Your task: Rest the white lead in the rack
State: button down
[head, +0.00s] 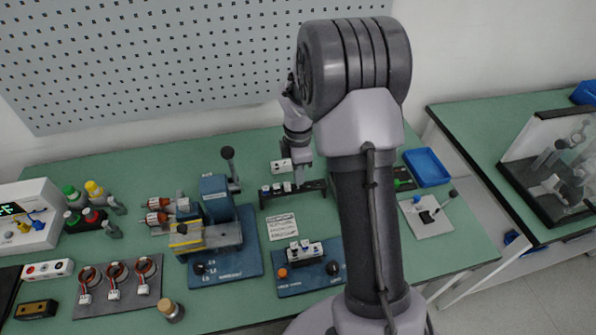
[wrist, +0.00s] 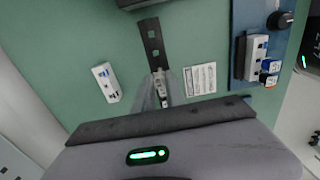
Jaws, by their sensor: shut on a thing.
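My gripper (head: 300,178) is low over the dark rack (head: 314,186), at about the middle of its length. It is shut on a small pale piece, which I take to be the white lead (wrist: 162,86); it shows only as a light bit between the fingers in the wrist view. The rack also shows in the wrist view (wrist: 151,38) as a dark slotted strip running up from the fingertips. I cannot tell whether the held piece touches the rack.
A white socket block (head: 282,166) lies behind the rack, and a printed card (head: 282,226) lies in front. A blue fixture (head: 305,282) with a terminal block and knobs stands nearer. A blue machine (head: 215,195) with an upright lever is left; a blue tray (head: 427,167) is right.

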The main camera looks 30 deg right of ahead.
jog(key=shift+f, duration=0.45)
jog(key=shift+f+b, duration=0.65)
jog(key=shift+f, duration=0.35)
jog(key=c, duration=1.3)
grip_release()
jog(key=shift+r, duration=0.1)
